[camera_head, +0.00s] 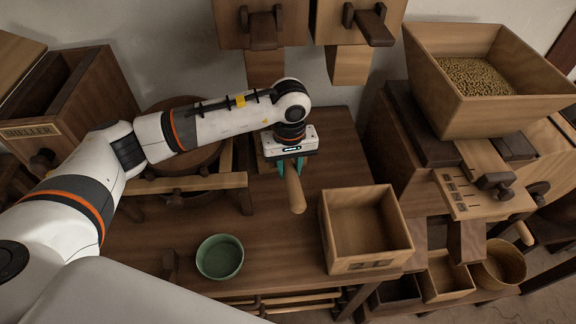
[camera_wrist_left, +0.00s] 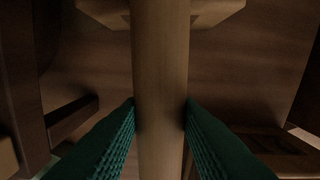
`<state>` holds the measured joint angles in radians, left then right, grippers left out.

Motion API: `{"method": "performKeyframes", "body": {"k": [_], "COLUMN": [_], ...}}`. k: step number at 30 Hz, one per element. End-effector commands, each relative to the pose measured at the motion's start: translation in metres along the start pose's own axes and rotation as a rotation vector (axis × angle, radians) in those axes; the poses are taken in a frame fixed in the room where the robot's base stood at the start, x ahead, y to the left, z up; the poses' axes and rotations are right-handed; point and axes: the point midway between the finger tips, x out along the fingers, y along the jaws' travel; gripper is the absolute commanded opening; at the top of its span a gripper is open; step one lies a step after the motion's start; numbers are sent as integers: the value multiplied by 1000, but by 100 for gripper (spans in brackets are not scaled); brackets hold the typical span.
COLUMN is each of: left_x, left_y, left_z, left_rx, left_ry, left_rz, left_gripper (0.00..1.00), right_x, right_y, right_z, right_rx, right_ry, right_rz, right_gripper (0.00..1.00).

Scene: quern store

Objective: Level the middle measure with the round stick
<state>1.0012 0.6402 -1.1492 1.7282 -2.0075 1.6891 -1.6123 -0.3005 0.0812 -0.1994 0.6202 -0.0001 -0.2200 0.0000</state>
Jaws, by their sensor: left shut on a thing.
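My left gripper (camera_head: 289,168) has its green fingers shut on a round wooden stick (camera_head: 295,194). The stick points down and toward the front, above the table and left of the square box. In the left wrist view the stick (camera_wrist_left: 160,80) runs upright between both fingers. Three small vessels stand low at the right: a dark box (camera_head: 397,304), a lighter square box (camera_head: 432,295) in the middle, and a round tub (camera_head: 513,260). The middle one may be the middle measure; its fill cannot be told. My right gripper is not in view.
An empty-looking square wooden box (camera_head: 341,267) stands on the table (camera_head: 272,274), right of a green bowl (camera_head: 219,250). A large hopper (camera_head: 455,114) of grain is at the right. A round quern stands behind my left arm. Chutes hang from the back wall.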

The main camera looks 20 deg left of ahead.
Motion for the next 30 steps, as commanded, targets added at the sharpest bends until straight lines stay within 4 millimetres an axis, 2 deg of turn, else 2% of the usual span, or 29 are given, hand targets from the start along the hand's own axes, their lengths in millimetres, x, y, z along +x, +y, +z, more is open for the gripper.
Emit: {"method": "performKeyframes", "body": {"k": [18, 30], "left_x": [1, 0], "left_y": [-40, -46], "left_z": [0, 0], "left_rx": [0, 0], "left_ry": [-1, 0], "left_rz": [-1, -1], "left_gripper": [2, 2], "right_x": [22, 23], "right_y": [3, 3], "right_z": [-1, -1], "right_rx": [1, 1], "right_ry": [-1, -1], "right_rz": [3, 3], "right_gripper": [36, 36]}}
